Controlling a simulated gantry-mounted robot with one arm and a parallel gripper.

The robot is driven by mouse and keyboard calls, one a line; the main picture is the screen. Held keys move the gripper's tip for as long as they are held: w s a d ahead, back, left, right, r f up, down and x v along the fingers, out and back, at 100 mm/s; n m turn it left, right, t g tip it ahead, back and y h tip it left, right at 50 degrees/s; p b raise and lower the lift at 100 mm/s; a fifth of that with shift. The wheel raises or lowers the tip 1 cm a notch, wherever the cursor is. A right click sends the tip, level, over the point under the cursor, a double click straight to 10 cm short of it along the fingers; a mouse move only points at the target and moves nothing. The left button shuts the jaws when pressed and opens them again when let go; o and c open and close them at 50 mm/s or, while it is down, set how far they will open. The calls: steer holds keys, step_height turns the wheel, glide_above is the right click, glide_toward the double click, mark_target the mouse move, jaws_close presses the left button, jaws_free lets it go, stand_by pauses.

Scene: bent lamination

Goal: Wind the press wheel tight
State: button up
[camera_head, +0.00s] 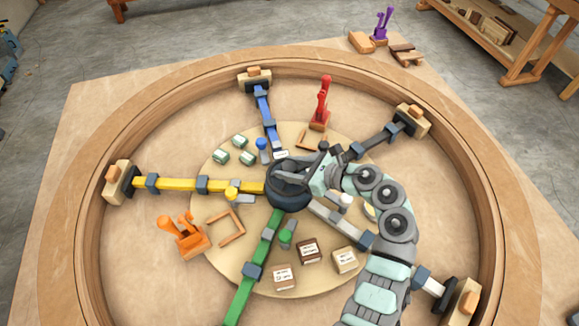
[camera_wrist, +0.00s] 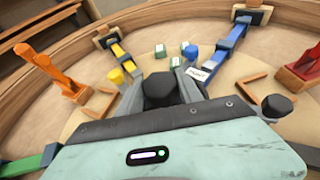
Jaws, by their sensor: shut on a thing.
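The press wheel lies flat as a dark round hub (camera_head: 288,194) at the centre of a large wooden ring. Coloured bars run out from it: blue (camera_head: 267,118), yellow (camera_head: 170,184), green (camera_head: 248,268), dark grey (camera_head: 372,143) and light grey (camera_head: 340,220). Their outer ends carry wooden blocks at the ring. My gripper (camera_head: 291,178) is over the hub, coming from the right. In the wrist view my gripper (camera_wrist: 160,92) has a finger on each side of a dark knob (camera_wrist: 161,87) and is shut on it. My gripper and arm hide part of the hub.
A red clamp (camera_head: 321,105) and an orange clamp (camera_head: 183,237) stand inside the wooden ring (camera_head: 62,200). Small green blocks (camera_head: 221,156) and labelled blocks (camera_head: 284,277) lie on the round board. A purple clamp (camera_head: 381,25) stands outside at the back.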

steer(key=c, duration=0.7)
steer(key=shift+f+t, duration=0.15)
steer(key=shift+t, duration=0.15)
